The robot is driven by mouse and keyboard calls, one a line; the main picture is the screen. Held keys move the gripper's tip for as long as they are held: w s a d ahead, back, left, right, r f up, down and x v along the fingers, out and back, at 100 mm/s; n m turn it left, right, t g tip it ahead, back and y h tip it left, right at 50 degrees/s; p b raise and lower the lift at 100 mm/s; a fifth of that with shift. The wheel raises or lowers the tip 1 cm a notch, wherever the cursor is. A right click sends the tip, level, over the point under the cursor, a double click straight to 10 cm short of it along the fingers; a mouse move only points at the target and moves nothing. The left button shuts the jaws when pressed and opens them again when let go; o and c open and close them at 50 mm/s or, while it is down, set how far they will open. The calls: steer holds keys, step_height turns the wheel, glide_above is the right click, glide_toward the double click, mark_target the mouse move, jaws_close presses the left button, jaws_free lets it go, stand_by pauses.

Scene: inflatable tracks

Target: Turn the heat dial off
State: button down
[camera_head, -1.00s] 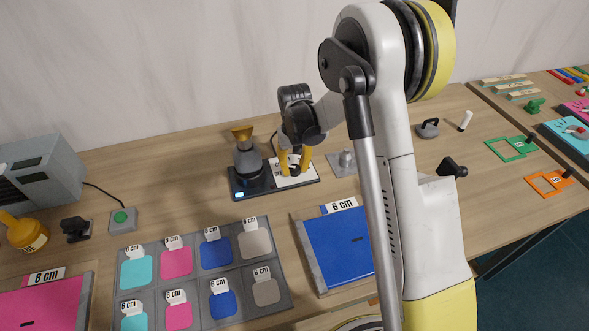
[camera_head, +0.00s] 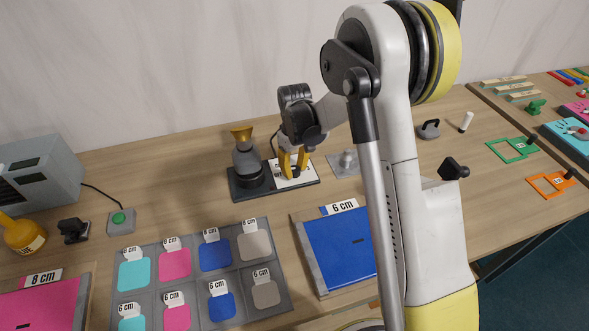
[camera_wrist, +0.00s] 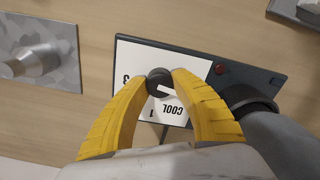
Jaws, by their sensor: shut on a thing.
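The heat dial (camera_wrist: 158,81) is a dark round knob with a white mark, on a white panel (camera_wrist: 136,68) printed with "COOL" and numbers. My gripper (camera_wrist: 162,77) has its yellow fingertips on either side of the dial, shut on it. In the head view, my gripper (camera_head: 291,167) points down over the white panel (camera_head: 296,181), and the dial is hidden behind the fingers. The grey heating tool (camera_head: 247,160) with an orange-brown top stands on the left of the same dark base (camera_head: 240,194).
A metal plate with a cylinder (camera_head: 346,160) lies just right of the base. A grey pad tray (camera_head: 190,256) and a blue board (camera_head: 340,248) lie in front. A green-button box (camera_head: 121,221) is at the left. Bare table lies left of the base.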

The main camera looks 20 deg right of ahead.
mark_target(295, 169)
steer(key=c, duration=1)
jaws_free()
step_height(295, 169, up, 12)
